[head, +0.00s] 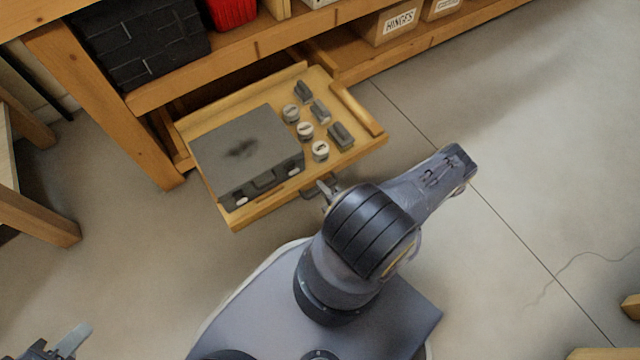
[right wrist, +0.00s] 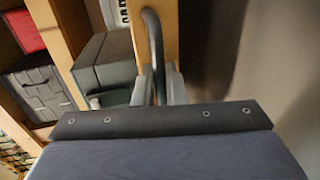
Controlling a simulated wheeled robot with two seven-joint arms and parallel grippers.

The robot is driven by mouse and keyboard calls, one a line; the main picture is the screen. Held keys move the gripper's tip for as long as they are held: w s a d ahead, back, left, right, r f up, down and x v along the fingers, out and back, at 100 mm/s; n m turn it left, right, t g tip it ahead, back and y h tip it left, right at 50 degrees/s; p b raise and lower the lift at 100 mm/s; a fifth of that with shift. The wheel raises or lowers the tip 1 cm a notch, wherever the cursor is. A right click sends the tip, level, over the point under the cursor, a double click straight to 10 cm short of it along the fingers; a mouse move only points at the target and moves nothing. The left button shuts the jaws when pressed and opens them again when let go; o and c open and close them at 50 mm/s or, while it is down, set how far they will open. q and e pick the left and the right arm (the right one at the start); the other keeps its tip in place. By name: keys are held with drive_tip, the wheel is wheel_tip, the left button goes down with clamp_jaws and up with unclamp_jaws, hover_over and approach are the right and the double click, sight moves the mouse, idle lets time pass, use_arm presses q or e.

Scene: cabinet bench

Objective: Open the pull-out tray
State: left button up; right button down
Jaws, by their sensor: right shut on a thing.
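The wooden pull-out tray (head: 222,216) stands out from the low shelf of the cabinet, with its front edge well clear of the frame. Its dark bar handle (head: 311,192) is on the front edge. My right gripper (head: 325,190) is at this handle, partly hidden by my own arm. In the right wrist view the fingers of my right gripper (right wrist: 158,88) are closed around the curved grey handle (right wrist: 154,40). My left gripper (head: 68,342) is at the bottom left corner, far from the tray, partly cut off; its opening is unclear.
On the tray lie a grey case (head: 245,150), several small round tins (head: 305,130) and dark blocks (head: 341,134). The cabinet (head: 105,105) holds a black woven box (head: 140,50) and a red bin (head: 231,12). Floor to the right is mostly clear.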

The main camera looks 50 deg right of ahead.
use_arm(q)
drive_tip(key=shift+s, duration=0.3)
use_arm(e)
drive_tip(key=shift+s+a, duration=0.1)
drive_tip(key=shift+s, duration=0.5)
drive_tip(key=c, duration=1.6)
unclamp_jaws()
drive_tip(key=shift+c, duration=0.2)
